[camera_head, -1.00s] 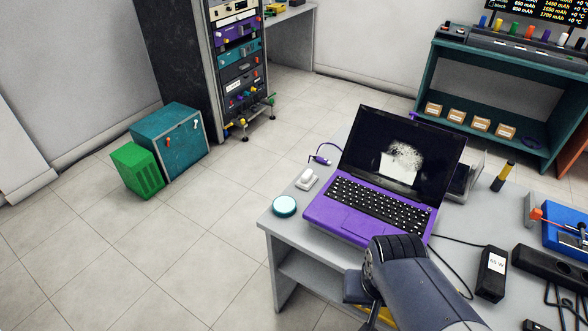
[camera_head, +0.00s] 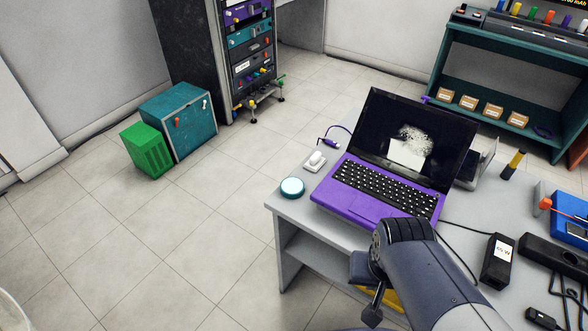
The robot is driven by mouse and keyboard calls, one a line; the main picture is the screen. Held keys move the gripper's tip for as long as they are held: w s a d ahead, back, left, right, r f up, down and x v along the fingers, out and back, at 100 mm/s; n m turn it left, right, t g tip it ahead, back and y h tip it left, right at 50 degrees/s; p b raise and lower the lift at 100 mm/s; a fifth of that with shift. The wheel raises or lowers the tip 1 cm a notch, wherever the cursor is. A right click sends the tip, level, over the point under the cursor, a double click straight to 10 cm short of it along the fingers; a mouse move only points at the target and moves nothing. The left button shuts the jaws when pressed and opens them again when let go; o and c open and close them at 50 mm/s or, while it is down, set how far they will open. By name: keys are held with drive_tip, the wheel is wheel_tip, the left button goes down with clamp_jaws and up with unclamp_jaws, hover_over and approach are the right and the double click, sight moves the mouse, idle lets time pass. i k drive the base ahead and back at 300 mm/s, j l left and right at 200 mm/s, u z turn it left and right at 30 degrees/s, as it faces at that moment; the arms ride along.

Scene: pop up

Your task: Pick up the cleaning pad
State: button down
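The laptop's dark screen (camera_head: 415,140) has a whitish speckled smudge and a pale patch. My dark grey arm reaches in from the bottom, in front of the laptop.
A small white switch-like device (camera_head: 315,161) sits behind the round pad. A black power brick (camera_head: 497,261) with cables lies to the right. A teal cabinet (camera_head: 182,121) and green box (camera_head: 147,151) stand on the floor, left. The floor left of the desk is clear.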

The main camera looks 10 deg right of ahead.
sight(315, 163)
drive_tip(key=i+j+z, duration=0.3)
drive_tip(key=j+z, duration=0.35)
drive_tip(key=i+j+z, duration=0.15)
drive_tip(key=z, duration=0.15)
drive_tip(key=j+z, duration=0.35)
drive_tip(key=i+j, duration=0.05)
